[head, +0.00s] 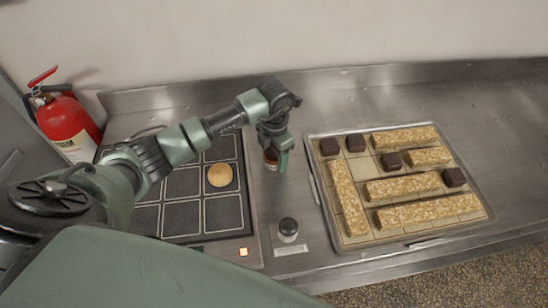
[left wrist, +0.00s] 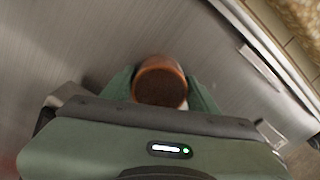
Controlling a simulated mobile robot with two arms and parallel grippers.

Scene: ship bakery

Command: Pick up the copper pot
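The copper pot is small and round with a dark top, and it shows between the green fingers of my left gripper in the left wrist view (left wrist: 160,84). In the head view a bit of the copper pot (head: 271,160) shows beside the fingers, over the bare steel strip between the grid plate and the tray. My left gripper (head: 279,158) points down, with a finger against each side of the pot, and looks shut on it. Whether the pot touches the counter is hard to tell. My right gripper is not in view.
A dark grid plate (head: 182,186) with a round bun (head: 220,175) lies left of the gripper. A tray (head: 363,241) of oat bars and dark cubes lies right. A red fire extinguisher (head: 68,122) is at far left. The back steel counter is clear.

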